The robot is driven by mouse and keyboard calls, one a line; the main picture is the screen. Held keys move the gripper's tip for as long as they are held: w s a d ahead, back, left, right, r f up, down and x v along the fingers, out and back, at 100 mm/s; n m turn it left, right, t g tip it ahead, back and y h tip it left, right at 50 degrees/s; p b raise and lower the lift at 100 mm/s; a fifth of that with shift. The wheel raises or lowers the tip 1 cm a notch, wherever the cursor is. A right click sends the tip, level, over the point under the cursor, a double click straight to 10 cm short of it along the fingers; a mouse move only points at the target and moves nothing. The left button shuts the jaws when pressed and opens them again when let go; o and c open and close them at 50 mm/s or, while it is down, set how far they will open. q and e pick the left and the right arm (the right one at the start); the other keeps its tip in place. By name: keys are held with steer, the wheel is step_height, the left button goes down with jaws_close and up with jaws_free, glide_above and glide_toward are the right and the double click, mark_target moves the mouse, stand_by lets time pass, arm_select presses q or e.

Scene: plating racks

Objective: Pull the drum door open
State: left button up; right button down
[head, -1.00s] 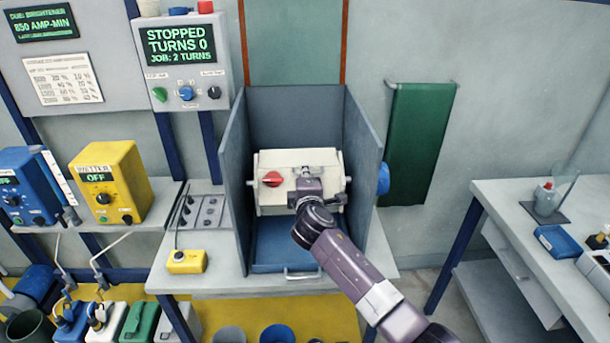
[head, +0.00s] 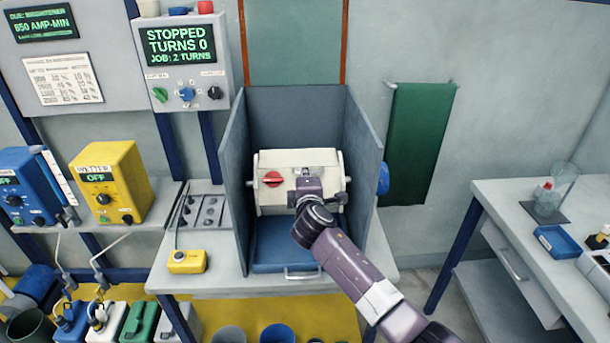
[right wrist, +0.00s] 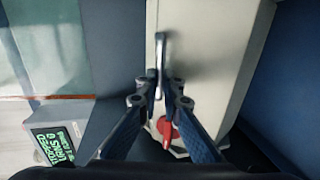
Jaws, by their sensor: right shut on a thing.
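The cream drum (head: 270,203) sits across the inside of a blue-grey open-fronted housing, with a red knob (head: 272,179) on its left front. The drum's front looks closed. My right gripper (head: 310,177) is at the drum's front, right of the knob, and covers part of it. In the right wrist view, my right gripper (right wrist: 159,88) is shut on a grey bar handle (right wrist: 161,52) on the cream drum face (right wrist: 205,60), with the red knob (right wrist: 168,131) close by. My left gripper is not in view.
Housing walls (head: 235,175) stand close on both sides of the drum. A blue tray (head: 285,257) lies below it. A yellow button box (head: 187,262) sits on the bench at left. The control box (head: 180,50) display reads STOPPED, TURNS 0. A side table (head: 500,205) stands at right.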

steer(key=shift+w+r+p, duration=0.15)
steer(key=shift+r+p, duration=0.6)
steer(key=shift+r, duration=0.5)
steer(key=r+p, duration=0.1)
steer(key=w+r+p, duration=0.1)
steer(key=r, duration=0.1)
steer(key=shift+r, duration=0.25)
steer(key=shift+w+r+p, duration=0.4)
steer(key=shift+w+r, duration=0.45)
steer(key=shift+r, duration=0.3)
steer(key=c, duration=2.4)
jaws_free()
steer(key=shift+s, duration=0.1)
